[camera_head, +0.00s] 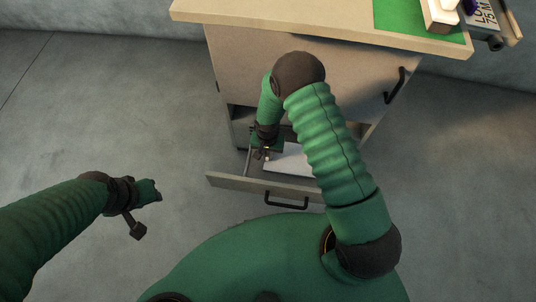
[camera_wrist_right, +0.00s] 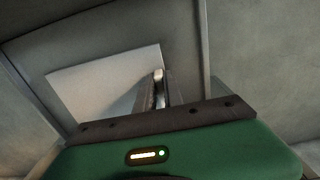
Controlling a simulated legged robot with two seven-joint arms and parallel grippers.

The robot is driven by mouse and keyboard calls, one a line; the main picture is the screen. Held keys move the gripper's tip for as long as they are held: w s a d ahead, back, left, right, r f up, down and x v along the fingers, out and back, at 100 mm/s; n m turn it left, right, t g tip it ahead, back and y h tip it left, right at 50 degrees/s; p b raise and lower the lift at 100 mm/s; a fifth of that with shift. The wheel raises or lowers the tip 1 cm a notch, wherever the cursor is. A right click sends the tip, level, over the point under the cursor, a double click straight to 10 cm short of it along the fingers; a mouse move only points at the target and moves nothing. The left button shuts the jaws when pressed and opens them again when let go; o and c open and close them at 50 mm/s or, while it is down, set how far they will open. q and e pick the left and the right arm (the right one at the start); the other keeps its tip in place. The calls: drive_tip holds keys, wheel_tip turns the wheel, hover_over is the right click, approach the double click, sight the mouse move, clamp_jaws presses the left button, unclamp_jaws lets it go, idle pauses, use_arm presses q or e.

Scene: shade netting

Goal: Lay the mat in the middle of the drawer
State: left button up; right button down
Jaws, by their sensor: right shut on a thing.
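The mat (camera_head: 292,159) is a flat white sheet inside the open lower drawer (camera_head: 235,183); my right arm hides part of it. In the wrist view the mat (camera_wrist_right: 98,80) lies tilted within the drawer, left of its middle. My right gripper (camera_head: 265,152) reaches down into the drawer at the mat's left side in the head view. In the wrist view its fingers (camera_wrist_right: 160,80) are close together on the mat's edge. Whether the mat rests flat on the drawer floor is hard to tell. My left gripper (camera_head: 148,193) hangs away left over the floor; its fingers are not clear.
The cabinet (camera_head: 300,62) stands above the drawer, with its countertop (camera_head: 300,24) overhanging. A green mat (camera_head: 408,20) lies on top. The floor left is clear.

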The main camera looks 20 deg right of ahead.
drive_tip(key=c, duration=1.5)
unclamp_jaws()
drive_tip(key=shift+d+f, duration=0.1)
drive_tip(key=shift+d, duration=0.05)
drive_tip(key=shift+o, duration=0.2)
drive_tip(key=shift+r, duration=0.3)
drive_tip(key=s+d+r+n+t+p, duration=0.1)
drive_tip(key=s+r+p, duration=0.1)
drive_tip(key=r, duration=0.9)
drive_tip(key=s+r+n+p, duration=0.1)
drive_tip(key=r+n+p, duration=0.1)
drive_tip(key=r, duration=0.9)
drive_tip(key=s+d+r+n+t, duration=0.1)
drive_tip(key=s+r+n, duration=0.2)
drive_tip(key=s+r, duration=0.5)
drive_tip(key=shift+s+t, duration=0.2)
drive_tip(key=shift+t, duration=0.1)
drive_tip(key=shift+d+f, duration=0.1)
